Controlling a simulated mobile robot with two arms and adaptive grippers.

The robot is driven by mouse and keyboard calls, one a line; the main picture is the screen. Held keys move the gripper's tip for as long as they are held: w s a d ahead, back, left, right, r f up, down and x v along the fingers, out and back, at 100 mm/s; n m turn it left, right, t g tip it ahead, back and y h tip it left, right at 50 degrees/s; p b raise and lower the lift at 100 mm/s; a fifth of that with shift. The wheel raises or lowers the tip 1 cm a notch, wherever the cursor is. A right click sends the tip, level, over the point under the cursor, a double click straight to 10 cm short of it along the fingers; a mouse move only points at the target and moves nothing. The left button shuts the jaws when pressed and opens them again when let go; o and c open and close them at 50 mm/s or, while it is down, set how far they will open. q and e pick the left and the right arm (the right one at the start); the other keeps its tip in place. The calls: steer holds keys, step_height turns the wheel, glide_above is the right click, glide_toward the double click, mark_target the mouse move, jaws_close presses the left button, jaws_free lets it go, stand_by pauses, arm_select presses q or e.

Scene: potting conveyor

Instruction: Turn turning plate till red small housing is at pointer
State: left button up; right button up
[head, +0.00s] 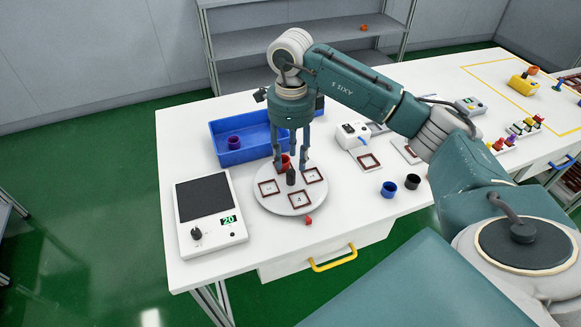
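The white round turning plate (290,208) lies on the table, with several square dark-red frames on it and a dark knob (291,176) standing at its middle. The red small housing (285,162) is at the plate's back side. A small red pointer (308,221) is at the plate's front edge, across from the housing. My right gripper (291,166) points down over the back of the plate. Its fingers are apart, one on each side of the housing and knob; I cannot tell whether either finger touches. My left gripper is not in view.
A scale (210,215) reading 20 stands left. Blue (388,190) and black (412,182) cups stand right, a white device (352,135) behind. The table's front edge is close to the plate.

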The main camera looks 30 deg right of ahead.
mark_target(291, 171)
steer(key=shift+f+p, duration=0.45)
steer(key=shift+f, duration=2.25)
jaws_close()
